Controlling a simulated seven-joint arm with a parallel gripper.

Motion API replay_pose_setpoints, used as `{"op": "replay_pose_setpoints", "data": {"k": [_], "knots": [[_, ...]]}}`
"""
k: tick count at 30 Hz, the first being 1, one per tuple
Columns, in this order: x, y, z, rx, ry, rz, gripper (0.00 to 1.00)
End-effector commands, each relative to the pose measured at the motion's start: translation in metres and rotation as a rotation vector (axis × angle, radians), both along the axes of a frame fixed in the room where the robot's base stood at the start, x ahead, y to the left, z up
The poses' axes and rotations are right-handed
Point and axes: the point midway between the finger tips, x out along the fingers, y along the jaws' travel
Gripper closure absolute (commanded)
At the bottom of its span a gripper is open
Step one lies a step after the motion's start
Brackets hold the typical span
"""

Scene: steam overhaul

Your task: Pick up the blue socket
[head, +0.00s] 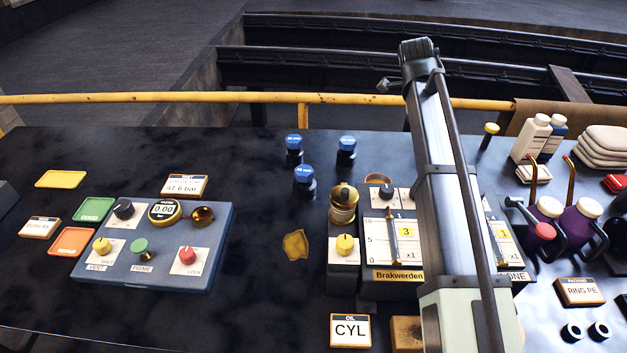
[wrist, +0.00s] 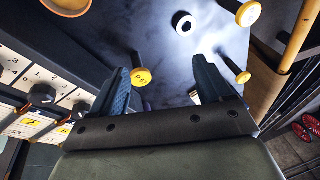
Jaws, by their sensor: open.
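Three dark cylindrical pieces with blue tops stand on the dark bench in the head view: a back left one (head: 294,143), a back right one (head: 346,144) and a nearer one (head: 304,176). I cannot tell which is the blue socket. None of them shows in the wrist view. My gripper (wrist: 163,75) is open in the wrist view, its two fingers apart. A yellow-topped peg (wrist: 141,77) shows between the fingers; I cannot tell how far beyond them it is. In the head view my arm hides the gripper.
A gauge panel (head: 372,255) stands right of the blue-topped pieces, with a brass-coloured cup (head: 343,195) by its left corner. A blue-grey control box (head: 150,275) lies left. A yellow rail (head: 200,98) runs along the back. The bench between box and blue-topped pieces is mostly clear.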

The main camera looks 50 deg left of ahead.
Motion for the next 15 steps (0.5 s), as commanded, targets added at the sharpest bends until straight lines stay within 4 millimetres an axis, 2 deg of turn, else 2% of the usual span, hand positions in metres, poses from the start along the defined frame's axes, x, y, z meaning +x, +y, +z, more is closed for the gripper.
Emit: {"op": "replay_pose_setpoints", "data": {"k": [1,6,9,12,15], "knots": [[-0.024,0.026,0.001,0.014,0.030,0.027,0.21],[-0.104,0.092,0.004,0.053,0.139,0.098,0.21],[-0.150,0.123,0.006,0.065,0.199,0.136,0.21],[-0.189,0.146,0.008,0.071,0.251,0.168,0.21],[-0.218,0.160,0.010,0.073,0.287,0.192,0.21]]}}
